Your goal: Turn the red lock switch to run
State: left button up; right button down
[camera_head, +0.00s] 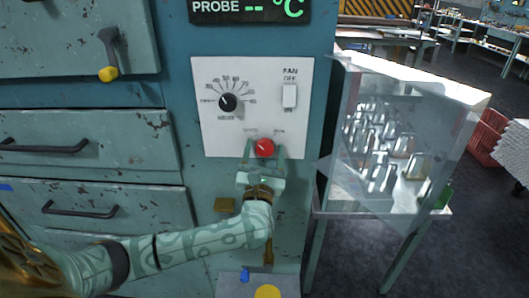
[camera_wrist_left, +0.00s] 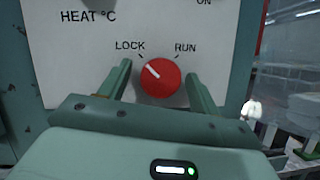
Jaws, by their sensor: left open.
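The red lock switch (camera_head: 264,147) is a round knob low on the white control panel (camera_head: 215,133). In the left wrist view the red knob (camera_wrist_left: 160,78) has a white pointer line aimed up and left, toward the LOCK label (camera_wrist_left: 130,47). The RUN label (camera_wrist_left: 185,48) is at its upper right. My left gripper (camera_head: 264,154) is open, with one finger on each side of the knob. In the left wrist view the gripper's fingers (camera_wrist_left: 160,85) show gaps to the knob; contact cannot be told. My right gripper is not in view.
A black heater dial (camera_head: 228,102) and a white fan switch (camera_head: 289,96) are above the knob on the panel. Drawers with dark handles (camera_head: 45,148) are at left. A clear case of glassware (camera_head: 357,95) stands close at right.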

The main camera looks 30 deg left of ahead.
pick_arm(q)
jog(key=c, duration=1)
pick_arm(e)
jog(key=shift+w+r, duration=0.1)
